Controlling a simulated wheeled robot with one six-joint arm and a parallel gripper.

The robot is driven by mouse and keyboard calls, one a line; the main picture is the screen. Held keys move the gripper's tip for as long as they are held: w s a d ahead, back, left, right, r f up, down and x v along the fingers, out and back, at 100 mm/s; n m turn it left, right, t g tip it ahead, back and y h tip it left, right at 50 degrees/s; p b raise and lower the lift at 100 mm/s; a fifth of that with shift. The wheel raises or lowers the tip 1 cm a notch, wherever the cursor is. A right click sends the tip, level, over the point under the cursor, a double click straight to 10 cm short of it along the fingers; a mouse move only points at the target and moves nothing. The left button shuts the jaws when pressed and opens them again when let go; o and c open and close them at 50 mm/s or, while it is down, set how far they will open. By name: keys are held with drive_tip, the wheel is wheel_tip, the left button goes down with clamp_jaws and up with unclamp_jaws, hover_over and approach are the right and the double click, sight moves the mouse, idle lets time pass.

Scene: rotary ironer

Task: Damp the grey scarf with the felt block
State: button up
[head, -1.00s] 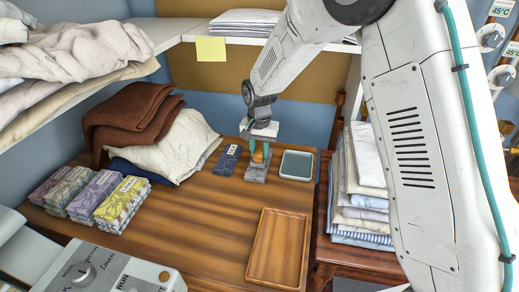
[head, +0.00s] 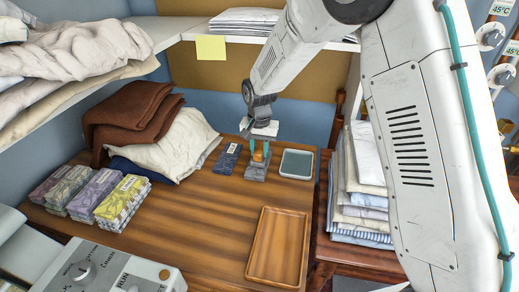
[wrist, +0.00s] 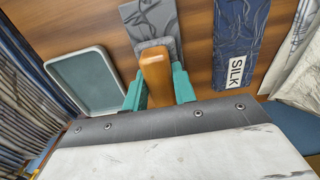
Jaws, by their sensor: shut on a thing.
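My gripper (wrist: 158,88), with green fingers, is shut on the wooden handle of the felt block (wrist: 156,70). The block's grey felt base shows just beyond the handle. The folded grey scarf (wrist: 150,20) lies on the wooden table under and beyond the block. The felt is at or just over the scarf; I cannot tell if it touches. In the head view my gripper (head: 259,151) points down over the grey scarf (head: 255,174), and part of the scarf is hidden by the block.
A navy scarf labelled SILK (wrist: 240,45) lies beside the grey one. A shallow grey-green dish (head: 296,164) stands on the other side. An empty wooden tray (head: 278,247) lies nearer. Patterned folded stacks (head: 121,203) and cloth heaps (head: 178,145) are at left. The middle of the table is clear.

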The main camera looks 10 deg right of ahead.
drive_tip(key=shift+r, duration=3.45)
